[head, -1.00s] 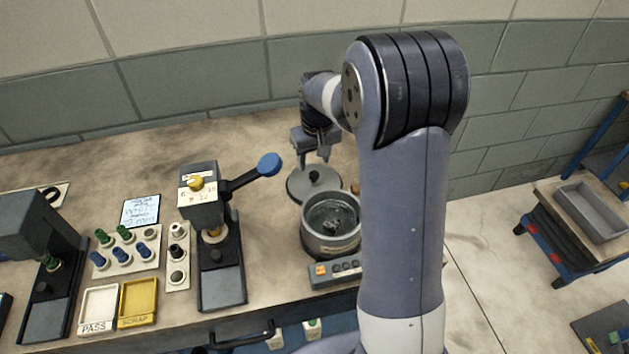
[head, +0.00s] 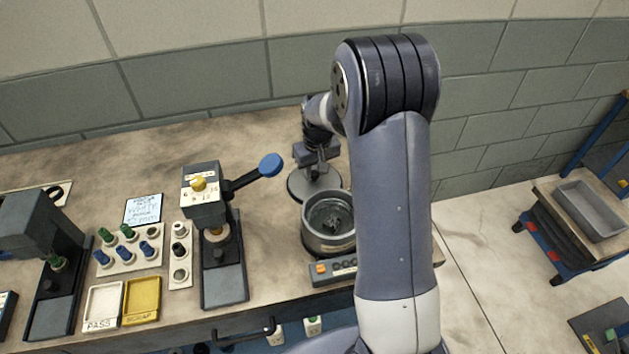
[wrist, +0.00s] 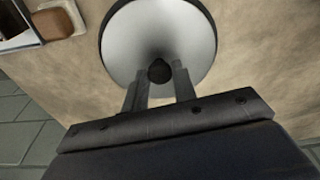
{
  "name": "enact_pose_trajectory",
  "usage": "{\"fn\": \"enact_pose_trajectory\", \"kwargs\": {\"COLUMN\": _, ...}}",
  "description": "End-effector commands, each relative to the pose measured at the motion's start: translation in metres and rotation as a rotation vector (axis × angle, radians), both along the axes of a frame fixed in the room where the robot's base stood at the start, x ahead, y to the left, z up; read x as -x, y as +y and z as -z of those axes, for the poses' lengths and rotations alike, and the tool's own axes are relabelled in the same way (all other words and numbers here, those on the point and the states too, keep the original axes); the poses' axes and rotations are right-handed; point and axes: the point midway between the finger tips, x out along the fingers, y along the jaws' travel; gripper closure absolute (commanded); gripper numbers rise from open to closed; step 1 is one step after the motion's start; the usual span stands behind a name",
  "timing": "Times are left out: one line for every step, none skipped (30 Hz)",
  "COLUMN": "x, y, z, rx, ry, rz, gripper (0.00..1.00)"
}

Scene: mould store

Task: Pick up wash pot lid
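The wash pot lid is a round grey disc with a dark knob, lying flat on the bench (head: 298,191) behind the wash pot. In the wrist view the lid (wrist: 120,42) fills the top middle, with its black knob (wrist: 159,70) near its centre. My gripper (head: 319,170) is above the lid and hides part of it and its knob in the head view. In the wrist view my gripper (wrist: 158,82) is open, its fingers apart and pointing at the knob, one to each side. I cannot tell whether the fingertips reach down to the knob's height. The wash pot (head: 318,239) stands uncovered with dark contents.
A press with a blue-knobbed lever (head: 270,163) stands left of the pot. A control box (head: 333,270) sits in front of the pot. A brown block (wrist: 58,24) lies near the lid. Bare bench (head: 240,138) extends behind and left.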

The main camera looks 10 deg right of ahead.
Motion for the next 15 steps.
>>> {"fn": "enact_pose_trajectory", "kwargs": {"x": 0.0000, "y": 0.0000, "z": -0.0001, "rx": 0.000, "ry": 0.000, "rz": 0.000, "gripper": 0.78}}
{"fn": "enact_pose_trajectory", "kwargs": {"x": 0.0000, "y": 0.0000, "z": -0.0001, "rx": 0.000, "ry": 0.000, "rz": 0.000, "gripper": 0.81}}
{"fn": "enact_pose_trajectory", "kwargs": {"x": 0.0000, "y": 0.0000, "z": -0.0002, "rx": 0.000, "ry": 0.000, "rz": 0.000, "gripper": 0.84}}
{"fn": "enact_pose_trajectory", "kwargs": {"x": 0.0000, "y": 0.0000, "z": -0.0002, "rx": 0.000, "ry": 0.000, "rz": 0.000, "gripper": 0.86}}
{"fn": "enact_pose_trajectory", "kwargs": {"x": 0.0000, "y": 0.0000, "z": -0.0002, "rx": 0.000, "ry": 0.000, "rz": 0.000, "gripper": 0.89}}
{"fn": "enact_pose_trajectory", "kwargs": {"x": 0.0000, "y": 0.0000, "z": -0.0002, "rx": 0.000, "ry": 0.000, "rz": 0.000, "gripper": 0.92}}
{"fn": "enact_pose_trajectory", "kwargs": {"x": 0.0000, "y": 0.0000, "z": -0.0002, "rx": 0.000, "ry": 0.000, "rz": 0.000, "gripper": 0.95}}
{"fn": "enact_pose_trajectory", "kwargs": {"x": 0.0000, "y": 0.0000, "z": -0.0002, "rx": 0.000, "ry": 0.000, "rz": 0.000, "gripper": 0.97}}
{"fn": "enact_pose_trajectory", "kwargs": {"x": 0.0000, "y": 0.0000, "z": -0.0002, "rx": 0.000, "ry": 0.000, "rz": 0.000, "gripper": 1.00}}
{"fn": "enact_pose_trajectory", "kwargs": {"x": -0.0001, "y": 0.0000, "z": -0.0004, "rx": 0.000, "ry": -0.001, "rz": 0.000, "gripper": 1.00}}
{"fn": "enact_pose_trajectory", "kwargs": {"x": -0.0001, "y": 0.0000, "z": -0.0005, "rx": 0.000, "ry": -0.001, "rz": 0.000, "gripper": 1.00}}
{"fn": "enact_pose_trajectory", "kwargs": {"x": -0.0001, "y": 0.0000, "z": -0.0005, "rx": 0.000, "ry": -0.001, "rz": 0.000, "gripper": 1.00}}
{"fn": "enact_pose_trajectory", "kwargs": {"x": -0.0002, "y": -0.0001, "z": -0.0005, "rx": 0.000, "ry": -0.001, "rz": 0.000, "gripper": 1.00}}
{"fn": "enact_pose_trajectory", "kwargs": {"x": -0.0002, "y": -0.0001, "z": -0.0005, "rx": 0.000, "ry": -0.001, "rz": 0.000, "gripper": 1.00}}
{"fn": "enact_pose_trajectory", "kwargs": {"x": -0.0002, "y": -0.0001, "z": -0.0007, "rx": 0.000, "ry": -0.001, "rz": 0.000, "gripper": 1.00}}
